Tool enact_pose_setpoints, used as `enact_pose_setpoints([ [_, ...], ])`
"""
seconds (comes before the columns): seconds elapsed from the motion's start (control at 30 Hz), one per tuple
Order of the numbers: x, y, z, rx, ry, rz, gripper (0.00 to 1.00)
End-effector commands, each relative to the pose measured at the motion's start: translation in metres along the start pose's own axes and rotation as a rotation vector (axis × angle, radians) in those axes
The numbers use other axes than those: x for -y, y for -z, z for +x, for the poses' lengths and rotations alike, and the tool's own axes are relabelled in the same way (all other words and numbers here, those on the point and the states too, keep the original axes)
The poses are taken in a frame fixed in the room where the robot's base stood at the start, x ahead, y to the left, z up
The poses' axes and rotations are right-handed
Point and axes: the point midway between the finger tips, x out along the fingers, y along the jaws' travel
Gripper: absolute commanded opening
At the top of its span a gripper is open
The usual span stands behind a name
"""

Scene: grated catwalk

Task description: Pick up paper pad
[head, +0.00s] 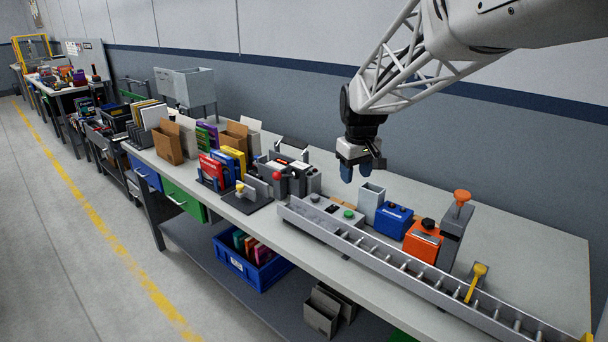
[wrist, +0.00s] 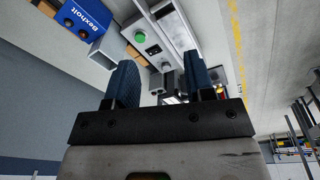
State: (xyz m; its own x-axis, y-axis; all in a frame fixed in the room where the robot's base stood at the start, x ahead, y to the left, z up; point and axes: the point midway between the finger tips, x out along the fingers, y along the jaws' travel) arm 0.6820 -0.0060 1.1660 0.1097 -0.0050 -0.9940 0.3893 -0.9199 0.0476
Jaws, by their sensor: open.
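My gripper (head: 355,170) hangs above the workbench, behind the roller track and near an upright grey open-topped box. Its two blue fingers are apart with nothing between them; they also show in the wrist view (wrist: 160,75). I cannot pick out a paper pad with certainty in either view. Thin upright items, including a red one (head: 211,170) and a yellow one (head: 236,155), stand in a rack on the bench, left of my gripper. Whether any is a pad is too small to tell.
The grey roller track (head: 405,268) runs along the bench's front edge. The grey open box (head: 371,202), a blue case (head: 393,221) and an orange device (head: 421,243) stand behind it. Brown cartons (head: 167,142) stand farther left. The back right bench top (head: 525,245) is clear.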

Motion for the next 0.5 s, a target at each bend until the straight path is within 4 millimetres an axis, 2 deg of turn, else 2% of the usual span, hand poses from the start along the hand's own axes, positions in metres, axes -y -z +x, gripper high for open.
enact_pose_setpoints([
  [0.1, -0.012, 0.029, 0.015, 0.011, 0.006, -0.034, 0.49],
  [0.5, -0.050, 0.117, 0.070, 0.040, 0.023, -0.153, 0.49],
])
